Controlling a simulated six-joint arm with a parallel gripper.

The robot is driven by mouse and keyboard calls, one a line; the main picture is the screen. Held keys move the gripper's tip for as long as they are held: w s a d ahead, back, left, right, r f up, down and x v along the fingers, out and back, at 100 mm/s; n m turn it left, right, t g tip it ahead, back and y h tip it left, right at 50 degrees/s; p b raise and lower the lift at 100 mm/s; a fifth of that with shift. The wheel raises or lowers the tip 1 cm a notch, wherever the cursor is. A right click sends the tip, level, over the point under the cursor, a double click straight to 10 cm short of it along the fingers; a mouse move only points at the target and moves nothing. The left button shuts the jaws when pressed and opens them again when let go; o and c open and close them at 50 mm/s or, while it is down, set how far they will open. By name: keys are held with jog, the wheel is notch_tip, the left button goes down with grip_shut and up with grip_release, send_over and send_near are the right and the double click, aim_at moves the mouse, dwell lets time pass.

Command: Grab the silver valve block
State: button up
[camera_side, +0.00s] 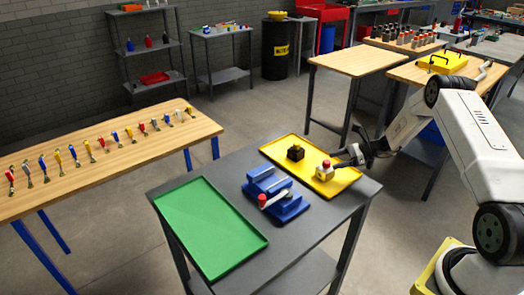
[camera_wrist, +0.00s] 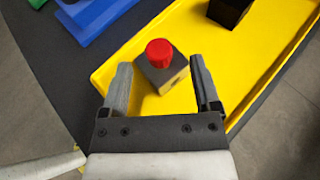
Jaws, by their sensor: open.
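The silver valve block (camera_side: 325,173) with a red knob on top sits upright on the yellow tray (camera_side: 279,154), near the tray's right end. In the wrist view the silver valve block (camera_wrist: 164,76) lies between and slightly beyond my two fingers, turned at an angle to them. My gripper (camera_side: 341,168) is beside the block on its right in the side view. In the wrist view my gripper (camera_wrist: 160,88) is open, with a finger on each side of the block and visible gaps. A black block (camera_side: 295,153) stands on the same tray, left of the silver one.
A blue vise (camera_side: 275,195) with a red-tipped handle stands left of the yellow tray on the grey table (camera_side: 230,165). A green tray (camera_side: 208,228) at the table's left is empty. A wooden bench (camera_side: 110,160) with several tools stands further left.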

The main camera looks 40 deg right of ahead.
aim_at(327, 163)
jog(key=shift+x, duration=1.95)
grip_shut()
